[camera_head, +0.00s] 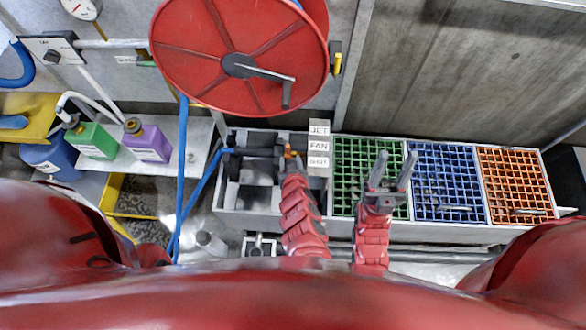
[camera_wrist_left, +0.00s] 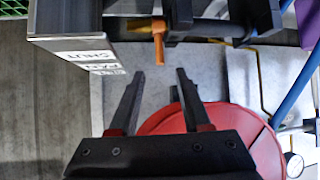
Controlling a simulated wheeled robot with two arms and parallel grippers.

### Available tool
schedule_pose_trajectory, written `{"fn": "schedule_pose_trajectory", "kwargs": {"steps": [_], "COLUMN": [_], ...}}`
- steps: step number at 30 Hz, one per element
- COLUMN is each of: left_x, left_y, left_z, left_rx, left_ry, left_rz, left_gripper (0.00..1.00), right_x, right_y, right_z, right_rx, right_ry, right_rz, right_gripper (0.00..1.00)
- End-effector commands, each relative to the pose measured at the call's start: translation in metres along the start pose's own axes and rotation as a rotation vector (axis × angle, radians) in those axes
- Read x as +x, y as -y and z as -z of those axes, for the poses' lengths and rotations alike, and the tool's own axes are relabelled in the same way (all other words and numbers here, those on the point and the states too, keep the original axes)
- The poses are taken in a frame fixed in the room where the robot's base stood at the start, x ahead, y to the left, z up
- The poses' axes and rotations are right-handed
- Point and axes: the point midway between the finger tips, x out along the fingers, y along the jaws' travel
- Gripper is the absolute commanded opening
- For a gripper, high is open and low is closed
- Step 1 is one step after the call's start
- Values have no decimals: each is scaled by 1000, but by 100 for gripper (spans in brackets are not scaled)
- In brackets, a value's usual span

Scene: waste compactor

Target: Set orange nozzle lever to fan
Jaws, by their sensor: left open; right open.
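The orange nozzle lever (camera_head: 290,153) sits at the end of the dark nozzle, left of a label plate (camera_head: 318,147) reading JET, FAN and SHUT from top to bottom. In the left wrist view the lever (camera_wrist_left: 159,42) points down in the picture, and the labels (camera_wrist_left: 90,60) show at a slant to its left. I cannot tell which label it lines up with. My left gripper (camera_head: 294,172) is just below the lever in the head view. In the wrist view its open fingers (camera_wrist_left: 160,76) are apart with the lever beyond their tips, not held. My right gripper (camera_head: 391,172) is open and empty over the green grate.
A green grate (camera_head: 345,180), a blue grate (camera_head: 445,175) and an orange grate (camera_head: 515,180) lie to the right. A red hose reel (camera_head: 195,60) hangs above, with a blue hose (camera_head: 183,160) running down. Green and purple jugs (camera_head: 148,145) stand on the left shelf.

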Motion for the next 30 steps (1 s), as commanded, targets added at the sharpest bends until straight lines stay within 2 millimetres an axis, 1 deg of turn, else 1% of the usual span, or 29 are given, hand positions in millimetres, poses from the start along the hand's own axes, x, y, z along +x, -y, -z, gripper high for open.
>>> {"fn": "schedule_pose_trajectory", "kwargs": {"steps": [1, 3, 6, 9, 12, 15, 23, 24, 26, 27, 29, 30], "left_x": [-20, -37, -58, -73, -81, -84, -84, -84, -82, -79, -72, -66], "left_y": [-2, -1, -1, -2, -1, 0, 0, 0, 2, 6, 15, 24], "left_z": [7, 7, 4, 3, 2, 1, -1, -1, -4, -9, -20, -29], "left_rx": [4, 6, 3, 3, 1, 0, 0, 1, 11, 27, 73, 116], "left_ry": [2, 2, 5, 5, 2, 1, 1, 0, -4, -12, -33, -54], "left_rz": [-4, -2, -3, -3, -1, -1, 0, 0, 3, 7, 19, 30], "left_gripper": [48, 48, 48, 48, 48, 48, 48, 41, 30, 23, 12, 5], "right_x": [19, 30, 43, 52, 56, 58, 57, 56, 53, 48, 38, 28], "right_y": [-1, -2, -2, -3, -3, -3, -3, -3, -3, -2, -2, -1], "right_z": [3, 5, 7, 9, 10, 10, 10, 10, 9, 8, 6, 5], "right_rx": [0, 0, 0, 0, 0, 0, 0, 0, 0, 0, 0, 0], "right_ry": [0, 0, 0, 0, 0, 0, 0, 0, 0, 0, 0, 0], "right_rz": [0, 0, 0, 0, 0, 0, 0, 0, 0, 0, 0, 0], "right_gripper": [46, 46, 46, 46, 46, 46, 46, 46, 46, 46, 46, 46]}}
